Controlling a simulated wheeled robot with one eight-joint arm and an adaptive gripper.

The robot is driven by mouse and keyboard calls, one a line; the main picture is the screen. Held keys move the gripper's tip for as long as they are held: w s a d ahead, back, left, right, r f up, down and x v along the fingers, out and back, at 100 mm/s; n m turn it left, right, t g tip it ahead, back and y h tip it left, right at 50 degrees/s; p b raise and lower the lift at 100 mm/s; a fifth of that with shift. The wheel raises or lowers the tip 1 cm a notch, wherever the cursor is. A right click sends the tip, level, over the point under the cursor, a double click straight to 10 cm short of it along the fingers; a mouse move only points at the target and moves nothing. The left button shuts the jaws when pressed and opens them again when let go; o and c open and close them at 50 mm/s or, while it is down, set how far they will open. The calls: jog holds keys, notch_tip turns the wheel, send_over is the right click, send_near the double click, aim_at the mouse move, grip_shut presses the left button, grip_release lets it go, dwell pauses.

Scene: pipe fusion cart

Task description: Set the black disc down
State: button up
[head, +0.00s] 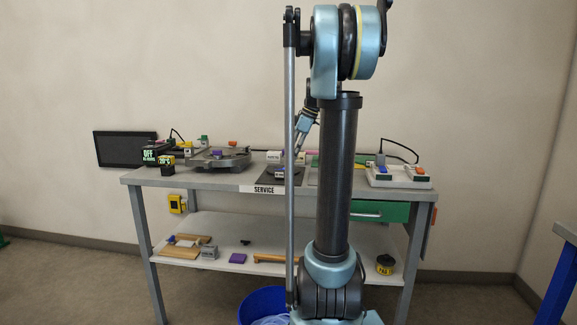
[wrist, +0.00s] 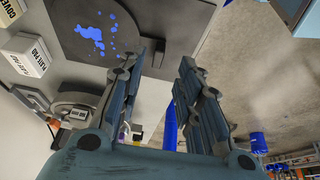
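A black disc (wrist: 118,38) with bright blue spots on its face lies flat on a dark square mat (wrist: 186,24) in the wrist view. The mat also shows in the head view (head: 268,179), behind the SERVICE label, but the disc is hard to make out there. My gripper (wrist: 170,55) is open. Its two fingers stand apart with nothing visible between them, and the tips are beside the disc, over the mat's edge region. In the head view my arm hides part of the bench around the gripper.
A grey bench (head: 225,180) carries several items: a round grey device (head: 217,159) at left and white units (head: 398,176) at right. Small labelled white boxes (wrist: 26,57) stand beside the mat. A lower shelf (head: 215,254) holds loose parts. A blue bin (head: 262,304) stands in front.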

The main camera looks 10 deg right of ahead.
jog(key=s+a+f+m+h, duration=0.1)
jog(key=s+a+f+m, duration=0.15)
jog(key=s, duration=0.65)
jog(key=s+a+f+m+h, duration=0.1)
jog(key=s+f+m, duration=0.3)
jog(key=s, duration=0.6)
jog(key=s+d+f+m+h, duration=0.1)
jog(key=s+f+m, duration=0.6)
jog(key=s+f, duration=0.9)
jog(key=shift+f+m+t+h, duration=0.35)
jog(key=shift+f+h, duration=0.25)
jog(key=shift+f, duration=0.15)
jog(key=shift+w+f, duration=0.2)
jog(key=shift+w, duration=0.2)
